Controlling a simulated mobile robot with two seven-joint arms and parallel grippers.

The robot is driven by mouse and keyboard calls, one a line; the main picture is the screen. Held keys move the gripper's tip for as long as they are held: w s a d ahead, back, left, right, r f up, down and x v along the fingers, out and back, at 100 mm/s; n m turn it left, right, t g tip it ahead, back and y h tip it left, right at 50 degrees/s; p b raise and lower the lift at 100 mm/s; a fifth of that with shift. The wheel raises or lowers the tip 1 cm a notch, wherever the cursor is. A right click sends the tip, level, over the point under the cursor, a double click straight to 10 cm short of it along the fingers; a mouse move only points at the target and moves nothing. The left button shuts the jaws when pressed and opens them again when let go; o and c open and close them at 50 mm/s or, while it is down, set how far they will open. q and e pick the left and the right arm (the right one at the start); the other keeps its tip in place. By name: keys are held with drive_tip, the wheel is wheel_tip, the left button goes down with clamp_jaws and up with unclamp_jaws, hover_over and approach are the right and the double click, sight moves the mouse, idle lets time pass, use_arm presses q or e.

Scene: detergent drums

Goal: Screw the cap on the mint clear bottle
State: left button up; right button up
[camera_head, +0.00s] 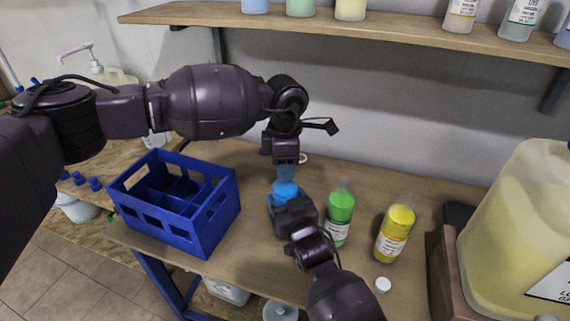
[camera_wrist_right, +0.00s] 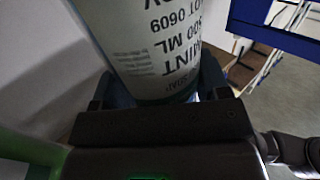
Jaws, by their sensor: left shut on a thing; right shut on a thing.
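The mint clear bottle (camera_head: 285,189) stands on the table with bright blue showing in its upper part. In the right wrist view, its pale label (camera_wrist_right: 160,45) reads MINT and fills the space between the fingers. My right gripper (camera_head: 287,205) is shut on the bottle from the near side and hides its lower body. My left gripper (camera_head: 286,162) points down directly above the bottle, at its neck, and is shut. The cap in it is hidden by the fingers, so its seating on the neck cannot be told.
A green bottle (camera_head: 339,218) and a yellow bottle (camera_head: 394,234) stand to the right. A loose white cap (camera_head: 383,284) lies in front of them. A blue crate (camera_head: 205,236) stands to the left, with several blue caps beyond it. A large yellowish drum (camera_head: 515,235) stands at far right.

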use_arm(q)
drive_tip(key=m, duration=0.6)
drive_tip(key=shift+m, duration=0.4)
drive_tip(key=o, duration=1.1)
wheel_tip(320, 180, up, 12)
use_arm(e)
drive_tip(key=o, duration=1.8)
